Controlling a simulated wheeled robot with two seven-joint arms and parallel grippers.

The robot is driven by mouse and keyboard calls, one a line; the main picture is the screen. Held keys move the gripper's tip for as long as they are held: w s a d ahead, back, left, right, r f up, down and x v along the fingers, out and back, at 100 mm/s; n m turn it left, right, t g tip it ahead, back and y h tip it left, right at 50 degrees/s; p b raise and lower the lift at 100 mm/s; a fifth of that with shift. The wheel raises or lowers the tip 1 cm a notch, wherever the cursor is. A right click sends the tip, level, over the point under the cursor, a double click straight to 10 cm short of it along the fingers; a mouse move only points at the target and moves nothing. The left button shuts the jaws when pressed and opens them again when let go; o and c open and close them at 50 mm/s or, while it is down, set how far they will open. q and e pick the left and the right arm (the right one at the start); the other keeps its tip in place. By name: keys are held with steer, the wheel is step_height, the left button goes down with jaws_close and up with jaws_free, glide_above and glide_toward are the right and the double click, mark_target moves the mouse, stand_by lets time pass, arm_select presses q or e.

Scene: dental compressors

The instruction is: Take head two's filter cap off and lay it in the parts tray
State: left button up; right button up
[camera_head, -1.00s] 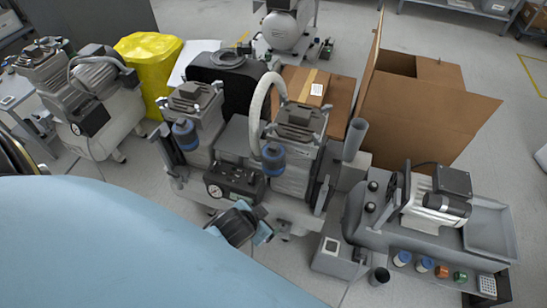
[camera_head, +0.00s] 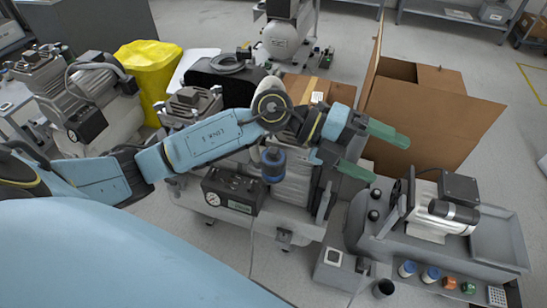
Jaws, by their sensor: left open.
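The compressor in the middle carries two pump heads. A blue filter cap (camera_head: 273,160) hangs at the front of the right-hand head, just below my left forearm. The left-hand head (camera_head: 191,103) is partly covered by my arm, and its own blue cap is hidden. I cannot read which head is number two. My left gripper (camera_head: 378,152) is open and empty, its green fingers pointing right, well to the right of the visible cap. A grey tray (camera_head: 497,240) at the right may be the parts tray. My right gripper is not in view.
A motor unit (camera_head: 440,210) stands beside the grey tray, with several small coloured caps along the front edge. A large open cardboard box (camera_head: 430,120) stands behind my left gripper. A pressure gauge box (camera_head: 232,190) sits at the compressor's front.

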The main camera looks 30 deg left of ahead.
arm_select(q)
steer(key=w+a+f+m+g+y, duration=0.1)
steer(key=a+f+m+g+y, duration=0.1)
steer(key=a+f+y, duration=0.45)
steer(key=n+y, duration=0.3)
steer(key=y, duration=0.6)
glide_toward(274, 150)
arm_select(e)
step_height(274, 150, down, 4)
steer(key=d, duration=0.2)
arm_select(q)
step_height(274, 150, down, 4)
steer(key=b, duration=0.2)
steer(key=shift+s+f+b, duration=0.1)
steer(key=shift+f+b, duration=0.05)
steer(key=shift+b, duration=0.2)
steer(key=shift+w+a+f+b, duration=0.15)
steer(key=shift+f+b, duration=0.2)
steer(key=shift+f, duration=0.5)
steer(key=shift+w+d+f+b, duration=0.15)
steer(key=shift+f+b, duration=0.15)
steer(key=shift+f, duration=0.55)
steer(key=shift+w+a+f+b, duration=0.1)
steer(key=shift+w+f+b, duration=0.2)
steer(key=shift+f, duration=1)
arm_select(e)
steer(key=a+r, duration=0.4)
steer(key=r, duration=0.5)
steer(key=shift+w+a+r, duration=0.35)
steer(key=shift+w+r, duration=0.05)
